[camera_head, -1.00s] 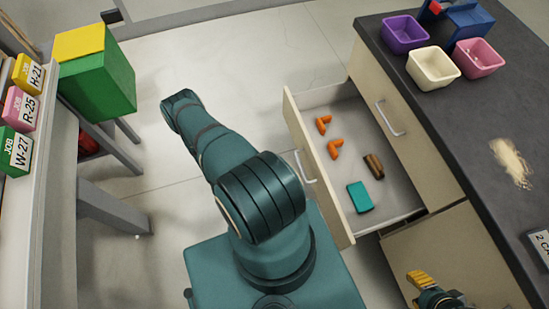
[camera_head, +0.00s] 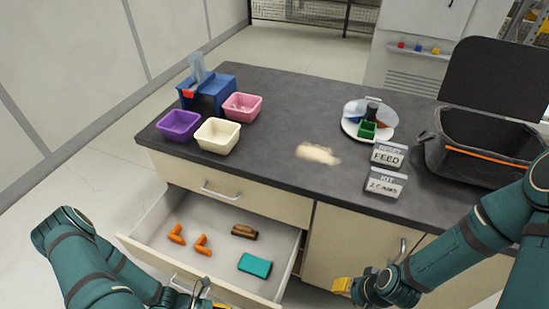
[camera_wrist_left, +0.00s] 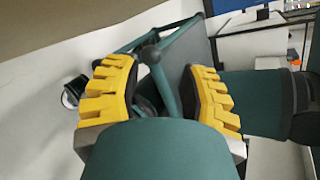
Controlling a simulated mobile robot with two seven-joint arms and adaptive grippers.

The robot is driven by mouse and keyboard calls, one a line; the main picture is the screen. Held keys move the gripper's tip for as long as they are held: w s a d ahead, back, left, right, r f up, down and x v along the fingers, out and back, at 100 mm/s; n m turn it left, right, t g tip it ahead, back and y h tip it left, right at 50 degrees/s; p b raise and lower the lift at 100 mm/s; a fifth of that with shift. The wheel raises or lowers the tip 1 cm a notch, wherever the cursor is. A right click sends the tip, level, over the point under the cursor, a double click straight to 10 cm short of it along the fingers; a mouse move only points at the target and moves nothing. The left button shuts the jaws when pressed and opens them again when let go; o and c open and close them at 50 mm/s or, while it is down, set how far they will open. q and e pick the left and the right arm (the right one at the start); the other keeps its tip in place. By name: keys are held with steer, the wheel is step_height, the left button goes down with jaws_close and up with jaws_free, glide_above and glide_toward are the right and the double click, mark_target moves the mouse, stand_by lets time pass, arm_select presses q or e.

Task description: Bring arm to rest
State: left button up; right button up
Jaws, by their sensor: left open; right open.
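My right gripper (camera_head: 345,285) shows its yellow fingertips in the head view, in front of the cabinet door right of the open drawer (camera_head: 150,254). It is open, with nothing seen in it. My left arm comes in at the lower left of the head view, in front of the drawer. Only a bit of my left gripper shows at the bottom edge, near the drawer's front. In the left wrist view my left gripper (camera_wrist_left: 163,90) has its two yellow fingers wide apart. Teal parts of my own body show between and behind them, and no object is held.
The drawer holds two orange pieces (camera_head: 202,245), a brown piece (camera_head: 244,232) and a teal block (camera_head: 255,265). Purple (camera_head: 179,125), cream (camera_head: 217,135) and pink (camera_head: 242,107) bins, a round plate (camera_head: 352,130) and a black bag (camera_head: 480,160) stand on the dark counter (camera_head: 290,100).

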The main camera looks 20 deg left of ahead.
arm_select(q)
steer(key=w+d+r+m+y, duration=0.4)
steer(key=r+m, duration=0.3)
steer(key=m, duration=0.7)
steer(key=w+d+r+m+y, duration=0.4)
steer(key=w+d+r+m, duration=0.3)
steer(key=m, duration=0.8)
steer(key=shift+w+d+r+m+g, duration=0.2)
steer(key=shift+w+r+m+g, duration=0.15)
steer(key=shift+r, duration=0.45)
steer(key=shift+s+a, duration=0.1)
steer(key=shift+a, duration=0.05)
